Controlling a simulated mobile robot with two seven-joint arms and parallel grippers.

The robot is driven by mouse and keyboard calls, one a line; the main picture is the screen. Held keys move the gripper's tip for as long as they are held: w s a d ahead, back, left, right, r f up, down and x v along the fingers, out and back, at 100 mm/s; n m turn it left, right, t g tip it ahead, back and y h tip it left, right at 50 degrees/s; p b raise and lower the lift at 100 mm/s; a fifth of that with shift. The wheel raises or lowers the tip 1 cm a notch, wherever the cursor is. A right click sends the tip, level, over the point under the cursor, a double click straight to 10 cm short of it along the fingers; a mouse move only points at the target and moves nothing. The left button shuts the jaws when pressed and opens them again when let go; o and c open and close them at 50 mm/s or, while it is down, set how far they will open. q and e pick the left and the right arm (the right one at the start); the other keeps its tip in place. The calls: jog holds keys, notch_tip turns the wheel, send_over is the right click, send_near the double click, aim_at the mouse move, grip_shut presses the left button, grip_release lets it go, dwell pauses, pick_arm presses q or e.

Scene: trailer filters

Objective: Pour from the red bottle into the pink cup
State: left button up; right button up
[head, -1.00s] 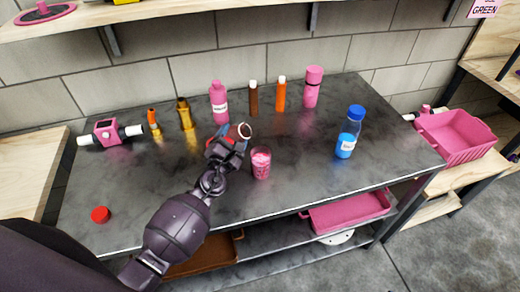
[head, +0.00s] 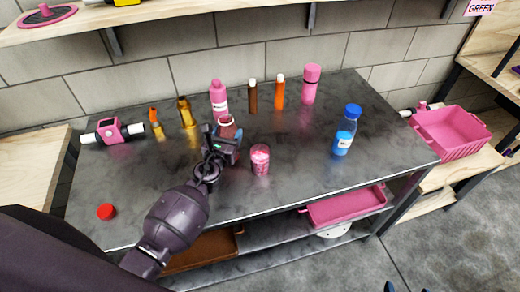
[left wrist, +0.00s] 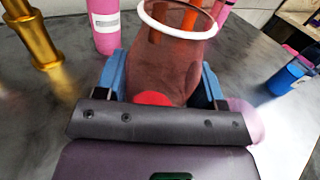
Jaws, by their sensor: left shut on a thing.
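My left gripper (head: 224,140) is shut on the red bottle (head: 227,123), which is see-through with a pale rim and open mouth. In the left wrist view the bottle (left wrist: 170,55) stands between the blue fingers, with some bright red low inside it. It looks nearly upright, above the table. The pink cup (head: 260,160) stands upright just right of the gripper, with pink contents visible. In the left wrist view it seems partly hidden behind the gripper's right side. Two small dark tips at the head view's bottom edge may be my right gripper.
A red cap (head: 106,212) lies on the dark table (head: 300,140) at left. A pink bottle (head: 218,98) stands close behind the held bottle. Brown (head: 252,97) and orange (head: 280,92) bottles stand at the back, a blue-capped bottle (head: 346,130) at right. The front left is mostly clear.

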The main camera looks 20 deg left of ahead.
aim_at(224, 127)
pick_arm(q)
jog(key=shift+r+p, duration=2.2)
jog(key=shift+r, duration=0.2)
